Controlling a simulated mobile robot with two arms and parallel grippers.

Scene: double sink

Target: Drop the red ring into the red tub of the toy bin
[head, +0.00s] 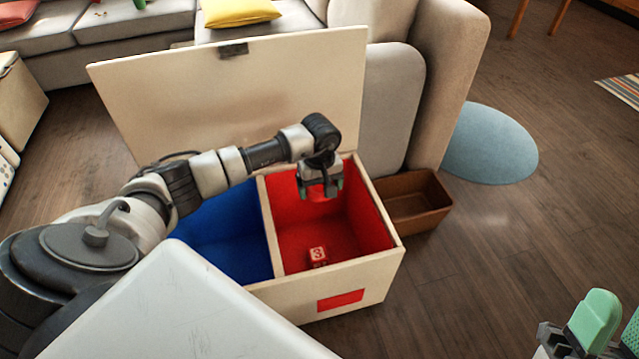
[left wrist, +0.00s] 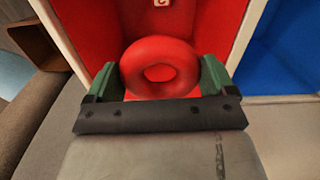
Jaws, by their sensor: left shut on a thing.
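The toy bin (head: 349,280) stands open with its lid up, a blue tub (head: 225,237) on the left and a red tub (head: 358,211) on the right. My left gripper (head: 321,192) is over the red tub. In the left wrist view the red ring (left wrist: 159,50) sits between its green fingers, which are shut on it. In the head view the ring is hard to tell from the red walls. My right gripper (head: 599,331) shows only in part at the lower right corner, with green fingers; its jaws are cut off by the frame.
A red block (head: 318,256) marked 3 lies on the red tub's floor. A brown box (head: 416,203) stands against the bin's right side. A grey sofa (head: 110,38) is behind the raised lid (head: 235,88). Wooden floor to the right is clear around a blue round rug (head: 490,145).

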